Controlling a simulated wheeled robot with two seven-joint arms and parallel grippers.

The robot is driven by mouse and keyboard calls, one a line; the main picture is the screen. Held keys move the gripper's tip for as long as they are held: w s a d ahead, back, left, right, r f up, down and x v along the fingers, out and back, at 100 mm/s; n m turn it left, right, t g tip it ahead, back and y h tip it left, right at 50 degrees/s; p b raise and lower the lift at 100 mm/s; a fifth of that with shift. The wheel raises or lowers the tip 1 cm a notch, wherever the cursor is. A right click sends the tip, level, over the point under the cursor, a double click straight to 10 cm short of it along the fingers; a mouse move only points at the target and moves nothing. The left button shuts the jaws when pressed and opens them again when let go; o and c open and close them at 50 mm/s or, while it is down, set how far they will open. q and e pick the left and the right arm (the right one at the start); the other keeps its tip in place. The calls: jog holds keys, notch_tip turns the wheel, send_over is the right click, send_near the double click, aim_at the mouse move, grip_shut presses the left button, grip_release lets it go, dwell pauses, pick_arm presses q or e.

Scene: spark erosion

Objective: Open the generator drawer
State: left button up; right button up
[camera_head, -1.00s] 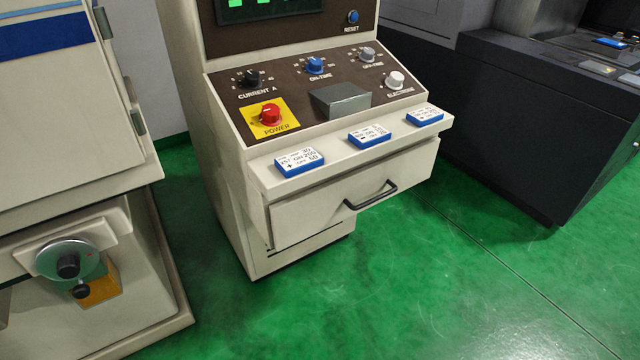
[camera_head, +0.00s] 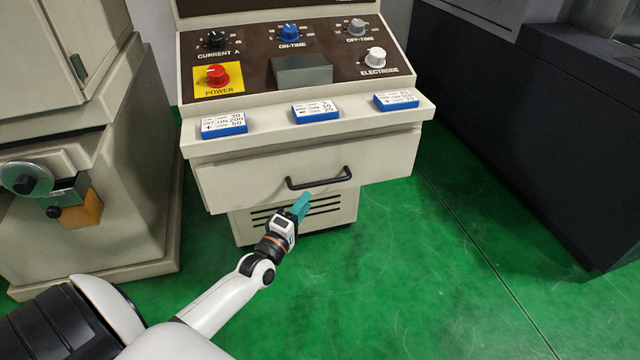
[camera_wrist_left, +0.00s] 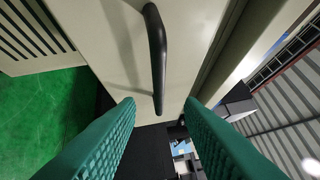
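The generator drawer (camera_head: 240,182) is a wide cream front under the generator's ledge and looks shut. Its black bar handle (camera_head: 318,180) sits near the middle of the front. My left gripper (camera_head: 301,205) is just below and in front of the handle. In the left wrist view, the teal fingers of my left gripper (camera_wrist_left: 159,104) are spread apart with nothing between their pads. The handle (camera_wrist_left: 157,50) lies ahead, lined up with the gap between the fingers, and I see no finger touching it. My right gripper is not in view.
A red power knob (camera_head: 217,75) is on the panel. Cream machine at left, dark cabinet (camera_head: 520,130) at right; green floor (camera_head: 420,290) is clear.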

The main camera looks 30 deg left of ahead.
aim_at(319, 183)
pick_arm(q)
jog(key=w, duration=0.5)
jog(key=w+r, duration=0.1)
jog(key=w, duration=0.2)
jog(key=shift+w+a, duration=0.2)
jog(key=shift+a, duration=0.15)
grip_shut()
